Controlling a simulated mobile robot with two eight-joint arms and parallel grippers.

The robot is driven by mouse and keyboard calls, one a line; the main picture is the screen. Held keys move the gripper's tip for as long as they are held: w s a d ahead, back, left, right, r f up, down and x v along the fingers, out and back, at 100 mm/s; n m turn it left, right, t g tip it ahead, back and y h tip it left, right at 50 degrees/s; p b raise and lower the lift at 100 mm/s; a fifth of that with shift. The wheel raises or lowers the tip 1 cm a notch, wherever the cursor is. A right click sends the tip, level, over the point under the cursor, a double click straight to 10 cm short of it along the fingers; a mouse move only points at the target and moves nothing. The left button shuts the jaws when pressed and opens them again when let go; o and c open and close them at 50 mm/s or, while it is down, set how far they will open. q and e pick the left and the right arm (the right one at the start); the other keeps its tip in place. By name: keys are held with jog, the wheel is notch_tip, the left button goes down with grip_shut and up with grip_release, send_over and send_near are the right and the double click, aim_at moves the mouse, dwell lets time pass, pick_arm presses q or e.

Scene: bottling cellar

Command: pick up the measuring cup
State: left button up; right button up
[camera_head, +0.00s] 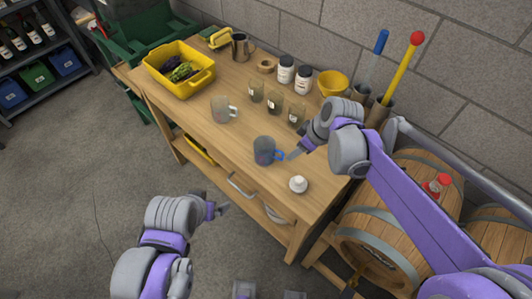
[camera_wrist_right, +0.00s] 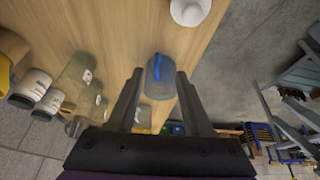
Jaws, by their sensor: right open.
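The measuring cup (camera_head: 265,155) is a grey, see-through cup with a blue handle, upright on the wooden bench near its front edge. My right gripper (camera_head: 293,154) is on the cup's right, at the handle side. In the right wrist view the cup (camera_wrist_right: 161,90) shows between the tips of my open right gripper (camera_wrist_right: 160,77), with the blue handle towards me. I cannot tell whether a finger touches it. My left gripper (camera_head: 221,209) is off the bench's front side, away from the cup; its jaw gap is too small to make out.
A yellow crate (camera_head: 205,80) holds dark and green produce. A barrel (camera_head: 400,205) stands right of the bench.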

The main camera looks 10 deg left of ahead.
aim_at(283, 158)
jog(key=x, duration=0.6)
jog(key=shift+w, duration=0.15)
jog(key=x, duration=0.5)
jog(key=shift+w+a, duration=0.25)
jog(key=shift+w, duration=0.05)
jog(key=shift+s, duration=0.1)
grip_shut()
dwell(0.7)
